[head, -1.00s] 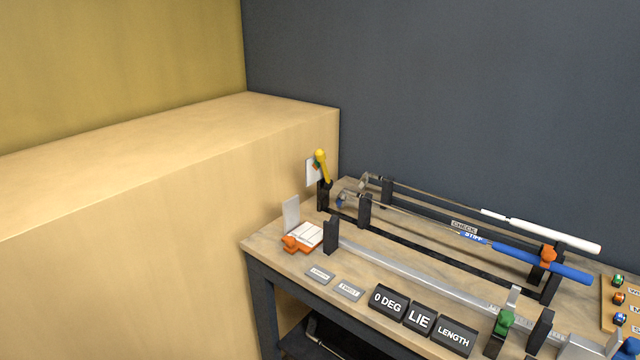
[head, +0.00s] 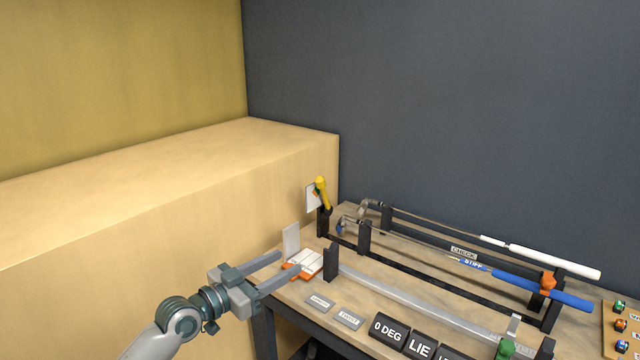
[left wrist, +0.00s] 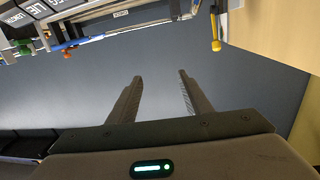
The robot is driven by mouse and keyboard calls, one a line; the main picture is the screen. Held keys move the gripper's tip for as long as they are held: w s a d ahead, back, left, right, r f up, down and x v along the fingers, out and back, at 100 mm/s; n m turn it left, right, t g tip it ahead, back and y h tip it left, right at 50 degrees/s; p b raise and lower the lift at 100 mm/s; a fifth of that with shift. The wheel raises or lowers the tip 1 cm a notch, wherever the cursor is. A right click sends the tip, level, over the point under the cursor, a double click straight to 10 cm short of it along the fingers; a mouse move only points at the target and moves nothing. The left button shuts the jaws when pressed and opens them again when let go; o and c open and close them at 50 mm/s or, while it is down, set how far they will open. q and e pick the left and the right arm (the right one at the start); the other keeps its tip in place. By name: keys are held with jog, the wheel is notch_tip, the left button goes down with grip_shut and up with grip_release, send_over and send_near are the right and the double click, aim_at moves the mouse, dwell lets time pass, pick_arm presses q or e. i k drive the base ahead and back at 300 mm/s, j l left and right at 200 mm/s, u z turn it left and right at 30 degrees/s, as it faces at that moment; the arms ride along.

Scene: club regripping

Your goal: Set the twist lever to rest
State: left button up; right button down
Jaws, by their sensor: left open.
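The lever with a yellow handle (head: 322,190) stands at the back left corner of the bench, on a black post beside a small white plate (head: 312,197). Its handle is close to upright, leaning slightly left at the top. It also shows near the top of the left wrist view (left wrist: 215,28). My left gripper (head: 289,263) is open and empty. It appears in front of and below the lever, near the bench's left edge, clear of the lever. Its fingers also show in the left wrist view (left wrist: 160,77). My right gripper is in neither view.
An orange-based block (head: 305,264) with an upright white plate (head: 291,241) is partly behind my left fingers. Two clubs, with white (head: 555,263) and blue (head: 540,290) grips, lie on black supports. A tan box wall (head: 180,210) bounds the left.

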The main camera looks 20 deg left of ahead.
aim_at(320, 181)
jog(key=i+j, duration=0.65)
jog(key=i, duration=0.25)
jog(key=i+l, duration=0.5)
jog(key=l, duration=0.3)
jog(key=k, duration=0.05)
